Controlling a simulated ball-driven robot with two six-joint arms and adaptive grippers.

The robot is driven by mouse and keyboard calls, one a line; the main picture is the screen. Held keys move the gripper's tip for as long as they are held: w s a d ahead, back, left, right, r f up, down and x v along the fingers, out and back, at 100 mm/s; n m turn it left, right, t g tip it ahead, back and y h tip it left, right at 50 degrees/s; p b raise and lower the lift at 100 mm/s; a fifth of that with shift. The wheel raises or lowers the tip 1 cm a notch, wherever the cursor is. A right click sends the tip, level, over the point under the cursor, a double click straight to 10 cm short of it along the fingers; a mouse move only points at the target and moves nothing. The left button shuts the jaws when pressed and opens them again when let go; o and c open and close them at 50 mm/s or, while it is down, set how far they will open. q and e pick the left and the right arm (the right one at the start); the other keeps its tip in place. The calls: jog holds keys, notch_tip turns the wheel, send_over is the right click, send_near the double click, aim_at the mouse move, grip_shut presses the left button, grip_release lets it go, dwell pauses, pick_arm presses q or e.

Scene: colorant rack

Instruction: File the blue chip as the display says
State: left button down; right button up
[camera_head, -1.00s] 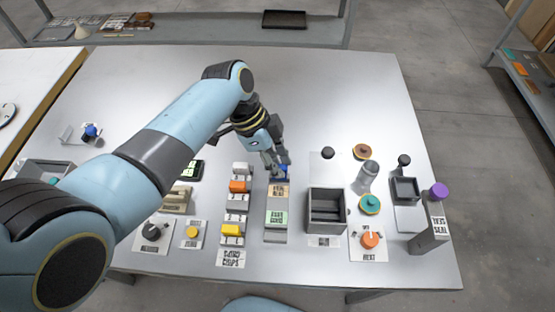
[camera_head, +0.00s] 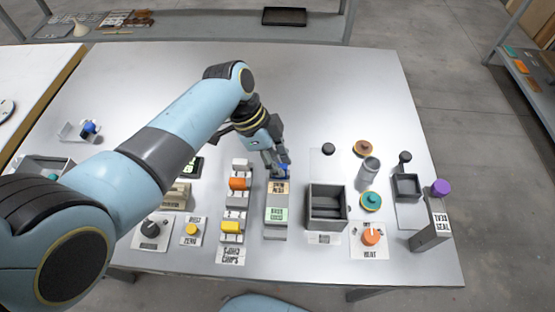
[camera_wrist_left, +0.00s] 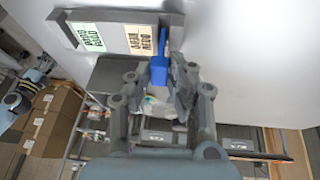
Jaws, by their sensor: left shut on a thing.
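My left gripper (camera_head: 278,165) is shut on the blue chip (camera_head: 284,171), at the far end of a grey two-label holder (camera_head: 275,234). The holder's far label (camera_head: 278,188) is tan and seems to read "REDO"; its near label (camera_head: 277,214) is green and seems to read "GOOD". In the left wrist view the blue chip (camera_wrist_left: 158,73) sits between the fingers, beside the tan label's end; whether it touches the holder I cannot tell. The small dark display (camera_head: 192,166) is partly hidden by my arm, its green text unreadable. My right gripper is not in view.
Left of the holder is a chip rack (camera_head: 235,207) with white, orange and yellow chips. The table's far middle is clear.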

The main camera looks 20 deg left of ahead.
pick_arm(q)
jog(key=shift+f, duration=0.15)
jog(key=shift+f+b, duration=0.3)
jog(key=shift+f, duration=0.05)
dwell(0.4)
jog(key=c, duration=1.1)
grip_release()
jog(key=shift+c, duration=0.2)
jog(key=shift+o, duration=0.3)
jog(key=shift+o, duration=1.2)
jog(key=shift+r, duration=0.1)
